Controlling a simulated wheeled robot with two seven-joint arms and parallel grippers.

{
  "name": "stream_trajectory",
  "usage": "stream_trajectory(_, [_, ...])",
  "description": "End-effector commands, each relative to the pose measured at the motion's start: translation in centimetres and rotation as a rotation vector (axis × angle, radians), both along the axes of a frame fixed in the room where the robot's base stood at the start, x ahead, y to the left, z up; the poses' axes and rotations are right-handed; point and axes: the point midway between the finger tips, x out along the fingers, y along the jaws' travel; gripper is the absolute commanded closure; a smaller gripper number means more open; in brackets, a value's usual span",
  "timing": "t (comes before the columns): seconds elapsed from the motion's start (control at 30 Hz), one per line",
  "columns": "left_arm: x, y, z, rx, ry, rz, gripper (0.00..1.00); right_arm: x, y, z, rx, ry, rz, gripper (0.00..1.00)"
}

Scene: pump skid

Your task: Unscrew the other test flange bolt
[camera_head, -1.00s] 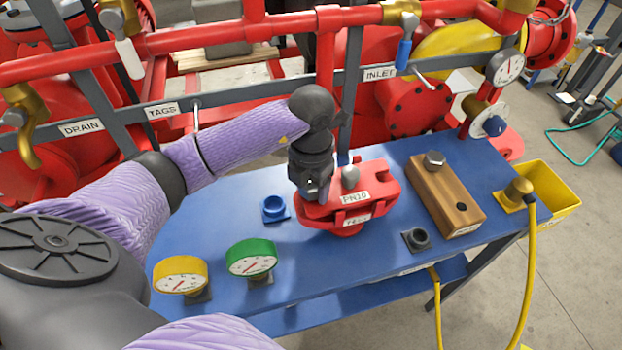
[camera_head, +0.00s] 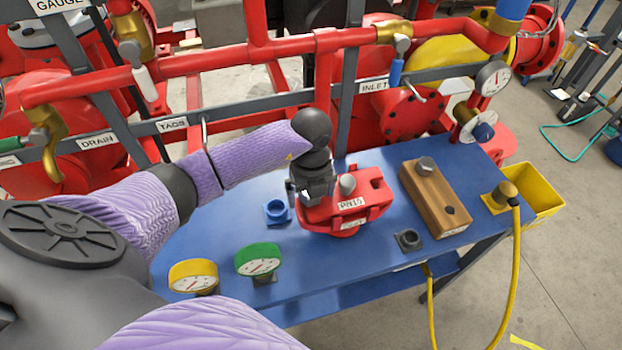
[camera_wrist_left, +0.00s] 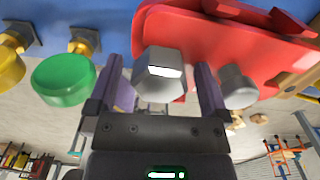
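The red test flange (camera_head: 374,191) stands on the blue bench. One grey hex bolt (camera_head: 347,185) stands in its top, and it also shows in the left wrist view (camera_wrist_left: 238,84), right of my fingers. My left gripper (camera_head: 310,198) points down at the left side of the flange and hides that spot in the head view. In the left wrist view, the left gripper (camera_wrist_left: 160,88) has its fingers on either side of a second hex bolt head (camera_wrist_left: 158,72). A narrow gap shows on both sides, so it looks open around the head. My right gripper is out of view.
A wooden block (camera_head: 432,195) at the right holds one bolt (camera_head: 425,163) and has an empty hole. A blue fitting (camera_head: 277,211), a black socket (camera_head: 408,240), and yellow (camera_head: 193,275) and green (camera_head: 258,259) gauges stand around the flange. Red pipes run behind.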

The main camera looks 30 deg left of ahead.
Motion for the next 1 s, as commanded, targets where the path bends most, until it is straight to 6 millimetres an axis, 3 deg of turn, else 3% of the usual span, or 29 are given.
stream_trajectory(0.23, [0.0,0.0,0.8,0.0,-0.001,-0.001,0.0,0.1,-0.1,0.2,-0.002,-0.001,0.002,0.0])
stream_trajectory(0.5, [0.1,0.0,7.4,0.0,-0.005,-0.002,0.0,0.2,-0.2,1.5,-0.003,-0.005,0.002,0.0])
stream_trajectory(0.6, [0.1,0.0,9.1,0.0,-0.003,-0.001,0.0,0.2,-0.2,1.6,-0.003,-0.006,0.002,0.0])
stream_trajectory(1.0, [0.0,0.0,9.9,0.0,0.0,-0.001,0.0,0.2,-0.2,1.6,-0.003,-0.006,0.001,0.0])
